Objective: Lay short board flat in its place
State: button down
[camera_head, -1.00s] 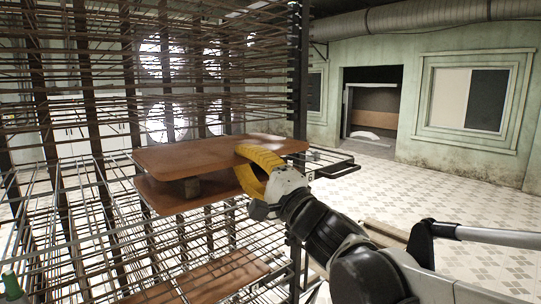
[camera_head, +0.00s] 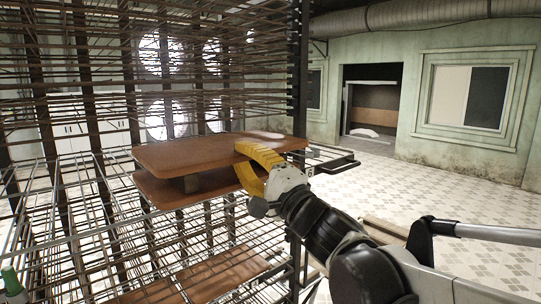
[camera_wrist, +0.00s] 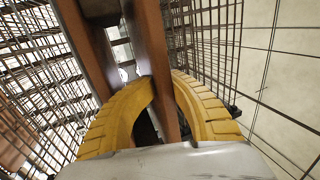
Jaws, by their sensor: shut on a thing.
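Two brown boards lie one above the other inside the wire rack. The upper board (camera_head: 195,153) looks flat and nearly level. The lower board (camera_head: 165,193) is just under it, with a dark block (camera_head: 191,184) in the gap between them. My yellow gripper (camera_head: 256,166) is at the right front edge of the upper board, one finger over it and the other below. In the wrist view, the fingers (camera_wrist: 163,98) straddle the edge of the upper board (camera_wrist: 149,45), and the other board (camera_wrist: 88,50) stands to its left. The boards' far ends are partly hidden. I cannot tell which is the short board.
The wire rack (camera_head: 75,180) surrounds the boards, with rods above, below and behind. Another brown board (camera_head: 215,278) lies lower in the rack. A dark metal frame (camera_head: 335,162) juts out right of the upper board. The tiled floor to the right is mostly clear.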

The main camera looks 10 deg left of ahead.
jog(key=shift+f+b, duration=0.5)
jog(key=shift+f, duration=0.1)
dwell(0.3)
jog(key=c, duration=1.5)
grip_release()
jog(key=shift+f, duration=0.2)
jog(key=v, duration=0.6)
jog(key=o, duration=0.6)
jog(key=shift+s, duration=0.1)
